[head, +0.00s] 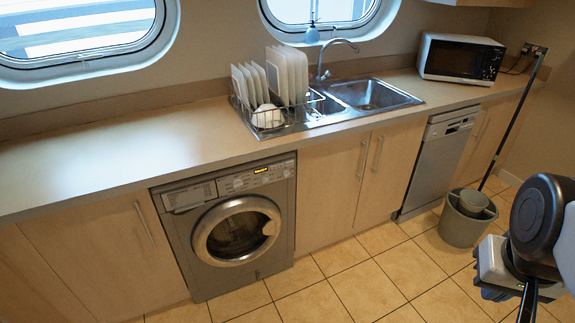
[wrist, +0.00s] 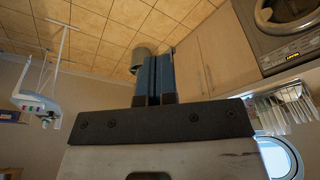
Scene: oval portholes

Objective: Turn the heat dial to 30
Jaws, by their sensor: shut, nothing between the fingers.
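The grey washing machine (head: 281,240) stands under the counter. Its control panel (head: 228,186) carries small round knobs and a lit yellow display (head: 261,170). The microwave (head: 450,58) on the counter at the right has a dark control strip at its right side. I cannot tell which knob is the heat dial, and its markings are too small to read. In the wrist view my gripper (wrist: 156,60) has its two blue fingers together, with nothing held. My arm is at the lower right of the head view, well apart from both machines. The washing machine (wrist: 267,45) also shows at upper right there.
A dish rack (head: 268,122) with white plates stands beside the sink (head: 370,95). A grey bucket (head: 462,228) with a mop stands on the tiled floor. A dishwasher (head: 436,165) is under the counter. The left counter is bare. The floor before the washing machine looks clear.

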